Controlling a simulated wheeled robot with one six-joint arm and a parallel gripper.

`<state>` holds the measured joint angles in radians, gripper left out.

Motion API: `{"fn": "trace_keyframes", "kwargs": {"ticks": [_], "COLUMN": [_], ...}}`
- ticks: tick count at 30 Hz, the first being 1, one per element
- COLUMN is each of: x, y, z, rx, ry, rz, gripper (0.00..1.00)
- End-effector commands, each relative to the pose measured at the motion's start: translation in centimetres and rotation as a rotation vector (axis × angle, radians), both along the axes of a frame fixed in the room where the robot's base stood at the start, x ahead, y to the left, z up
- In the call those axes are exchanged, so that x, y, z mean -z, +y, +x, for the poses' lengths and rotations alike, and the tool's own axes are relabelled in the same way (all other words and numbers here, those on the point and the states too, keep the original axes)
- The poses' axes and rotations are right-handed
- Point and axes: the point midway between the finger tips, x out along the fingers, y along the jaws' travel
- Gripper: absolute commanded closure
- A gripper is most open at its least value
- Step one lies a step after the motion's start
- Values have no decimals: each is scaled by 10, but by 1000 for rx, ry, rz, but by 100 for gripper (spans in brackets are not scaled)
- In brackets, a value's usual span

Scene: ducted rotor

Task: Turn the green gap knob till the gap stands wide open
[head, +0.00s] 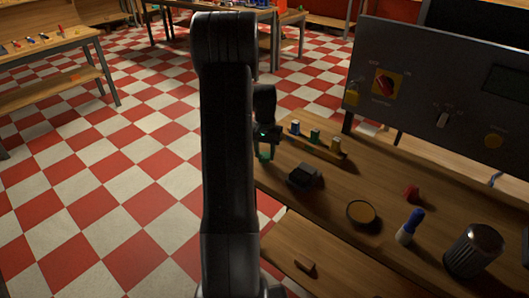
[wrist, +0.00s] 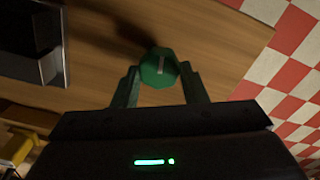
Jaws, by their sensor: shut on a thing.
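The green knob (wrist: 160,68) is in the wrist view, many-sided, with a pale line across its face. The line runs nearly up and down in that view. My gripper (wrist: 162,76) has one green finger on each side of the knob and is shut on it. In the head view my gripper (head: 266,136) is at the left end of the workbench, partly behind my arm. A small bit of green (head: 265,154) shows just below it. The gap itself cannot be made out in either view.
A dark block (head: 304,176) stands on the workbench (head: 330,190), close to my gripper. A rack (head: 318,146) with small coloured pieces is behind it. A round dish (head: 361,212), a blue-topped tool (head: 409,227) and a metal cup (head: 473,250) stand further right. A control panel (head: 430,90) rises behind.

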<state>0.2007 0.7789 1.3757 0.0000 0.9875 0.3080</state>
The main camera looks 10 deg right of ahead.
Motion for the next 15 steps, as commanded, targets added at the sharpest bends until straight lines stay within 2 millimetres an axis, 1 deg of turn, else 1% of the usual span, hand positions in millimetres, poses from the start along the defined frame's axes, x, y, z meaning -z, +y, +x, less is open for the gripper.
{"fn": "trace_keyframes", "kwargs": {"ticks": [10,11,13,14,15], "x": [-1,-1,-1,-1,-1], "y": [0,0,0,0,0], "z": [1,1,1,1,1], "rx": [1,1,1,1,1], "ry": [-3,-3,-3,-2,-2], "rz": [-1,-1,-1,-1,-1], "gripper": [84,55,41,39,39]}}
